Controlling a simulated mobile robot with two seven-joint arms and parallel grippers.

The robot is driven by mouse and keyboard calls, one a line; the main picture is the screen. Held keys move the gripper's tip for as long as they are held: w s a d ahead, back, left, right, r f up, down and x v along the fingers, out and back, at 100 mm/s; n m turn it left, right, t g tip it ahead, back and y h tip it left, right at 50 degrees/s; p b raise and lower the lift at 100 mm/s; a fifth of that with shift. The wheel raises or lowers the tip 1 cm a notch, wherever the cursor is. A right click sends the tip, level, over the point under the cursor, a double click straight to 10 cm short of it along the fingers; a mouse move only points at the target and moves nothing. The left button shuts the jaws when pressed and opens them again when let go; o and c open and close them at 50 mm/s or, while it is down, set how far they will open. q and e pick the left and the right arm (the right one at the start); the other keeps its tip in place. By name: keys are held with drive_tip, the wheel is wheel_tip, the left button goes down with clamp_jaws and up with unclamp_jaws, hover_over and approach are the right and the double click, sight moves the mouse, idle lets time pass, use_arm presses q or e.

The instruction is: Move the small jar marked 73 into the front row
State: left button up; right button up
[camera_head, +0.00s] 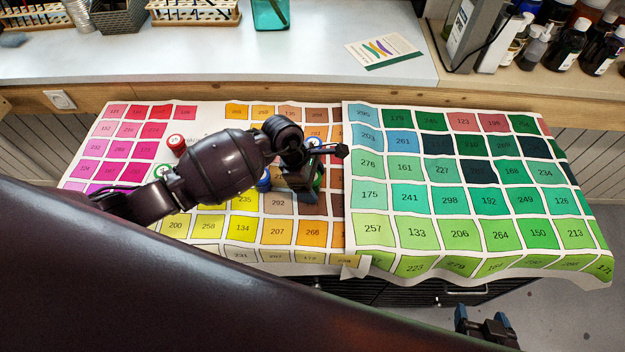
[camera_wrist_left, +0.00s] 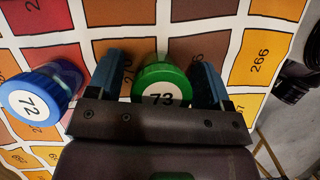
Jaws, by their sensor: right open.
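The small jar marked 73 (camera_wrist_left: 160,84) has a green lid and stands between the two fingers of my left gripper (camera_wrist_left: 158,80) in the left wrist view. The fingers are apart, with a gap showing between the lid and the left finger. In the head view my left gripper (camera_head: 296,178) is low over the left colour chart, and its wrist hides most of what is there. A blue-lidded jar marked 72 (camera_wrist_left: 34,100) stands just left of the left finger in the wrist view. My right gripper (camera_head: 484,324) is open and empty at the lower right of the head view.
The right chart (camera_head: 435,189) is bare. Bottles (camera_head: 568,46) and a card (camera_head: 384,51) are on the back counter.

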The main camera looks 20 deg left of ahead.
use_arm(q)
drive_tip(key=shift+r, duration=0.2)
drive_tip(key=shift+a+r, duration=0.1)
drive_tip(key=shift+r, duration=0.2)
drive_tip(key=p+v, duration=0.1)
drive_tip(key=v, duration=1)
drive_tip(key=shift+r, duration=0.2)
drive_tip(key=shift+f, duration=0.1)
